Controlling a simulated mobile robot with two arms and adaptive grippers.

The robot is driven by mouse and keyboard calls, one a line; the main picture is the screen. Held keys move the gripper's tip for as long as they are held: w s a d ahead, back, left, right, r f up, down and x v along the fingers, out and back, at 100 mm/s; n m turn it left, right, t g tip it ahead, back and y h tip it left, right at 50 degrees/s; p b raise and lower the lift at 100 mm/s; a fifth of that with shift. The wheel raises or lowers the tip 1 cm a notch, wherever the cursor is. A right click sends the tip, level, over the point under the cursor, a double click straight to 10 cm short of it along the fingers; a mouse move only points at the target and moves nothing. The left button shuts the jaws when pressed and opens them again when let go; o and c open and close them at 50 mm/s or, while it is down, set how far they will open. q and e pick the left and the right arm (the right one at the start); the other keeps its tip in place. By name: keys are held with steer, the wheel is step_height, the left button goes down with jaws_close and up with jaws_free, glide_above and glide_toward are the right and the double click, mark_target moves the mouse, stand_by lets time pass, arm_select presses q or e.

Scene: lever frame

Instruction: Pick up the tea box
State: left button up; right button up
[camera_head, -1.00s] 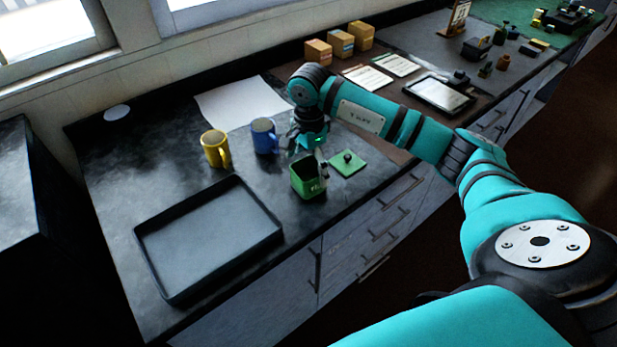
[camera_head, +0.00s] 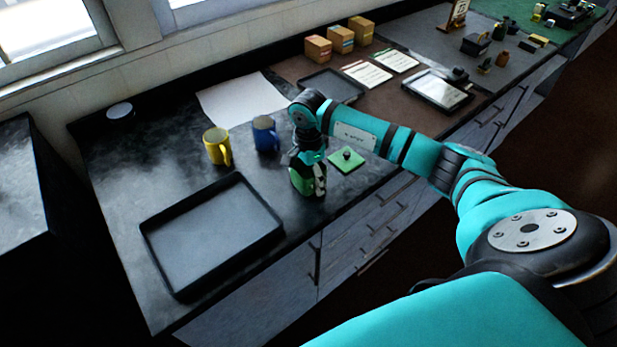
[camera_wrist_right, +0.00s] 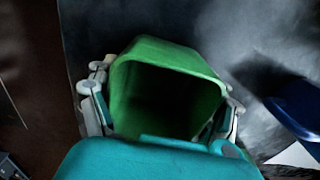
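The green tea box (camera_head: 300,184) stands on the dark counter near its front edge, mostly covered by my right gripper (camera_head: 310,178). In the right wrist view the tea box (camera_wrist_right: 122,95) is open at the top and its inside is dark. The right gripper's fingers (camera_wrist_right: 165,108) lie along two opposite sides of it, very close to or touching the walls; whether they press on it I cannot tell. A green square lid with a black knob (camera_head: 347,160) lies on the counter just right of the box. My left gripper is not in view.
A blue mug (camera_head: 265,134) and a yellow mug (camera_head: 216,147) stand behind and left of the box. An empty black tray (camera_head: 160,258) lies to the front left. A white sheet (camera_head: 235,100) lies behind the mugs. A tablet (camera_head: 437,90) and cards lie farther right.

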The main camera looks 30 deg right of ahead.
steer(key=c, duration=0.6)
steer(key=shift+c, duration=0.2)
steer(key=shift+w+r, duration=0.1)
steer(key=shift+r, duration=0.05)
